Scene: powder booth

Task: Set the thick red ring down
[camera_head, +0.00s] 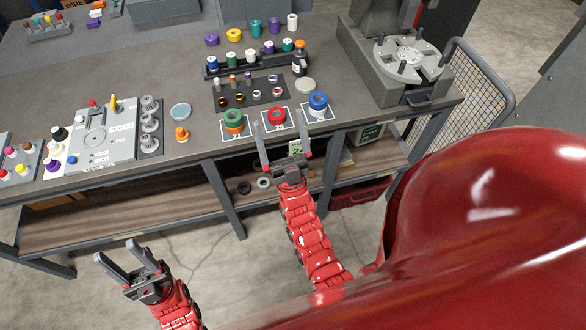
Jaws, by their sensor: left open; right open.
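The thick red ring (276,116) lies on the middle one of three white cards near the front edge of the grey workbench (200,158). My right gripper (282,125) is open, in front of the ring, with its fingertips to the left and right of it in the picture. Whether the fingers touch the ring or bench cannot be told. My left gripper (116,250) is open and empty, low over the floor in front of the bench.
A green and orange ring stack (233,121) is left of the red ring, and a blue ring stack (318,102) is right. A dark tray (222,98) of small parts lies behind. A rotary fixture (408,58) stands at right.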

